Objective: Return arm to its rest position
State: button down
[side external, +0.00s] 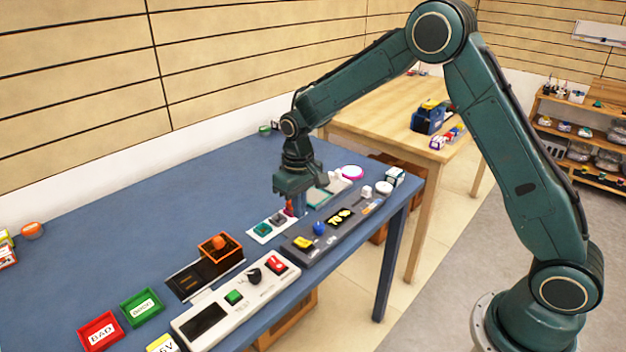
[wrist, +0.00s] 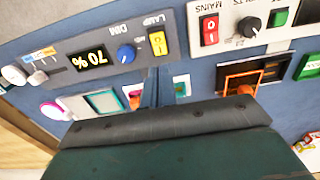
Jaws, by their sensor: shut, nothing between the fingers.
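My arm reaches over the blue table (side external: 75,262) from the right, bent at a high elbow. My gripper (side external: 290,208) points down low over the table, beside a small white plate with a green and a dark button (side external: 270,225). A red bit shows right at its fingertips, and I cannot tell whether they touch it. In the wrist view the fingers of my gripper (wrist: 156,88) are together with nothing held between them. The gripper body hides part of the table below.
A grey panel (side external: 325,238) with a lit display, blue knob and yellow switch stands close by. A white panel (side external: 210,318), an orange-framed box (side external: 220,246), a red tray (side external: 100,332) and a green tray (side external: 142,306) are nearer. The table's left part is mostly clear. A wooden table (side external: 375,112) stands behind.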

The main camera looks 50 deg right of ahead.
jog(key=s+d+r+t, duration=0.2)
jog(key=s+r+t, duration=0.1)
jog(key=s+r, duration=1.2)
jog(key=s+r+t, duration=0.1)
jog(key=s+r, duration=0.1)
jog(key=s, duration=0.6)
jog(key=s+r+t, duration=0.1)
jog(key=s+r, duration=0.2)
jog(key=s, duration=0.5)
jog(key=shift+d+t, duration=0.25)
jog(key=shift+t, duration=0.05)
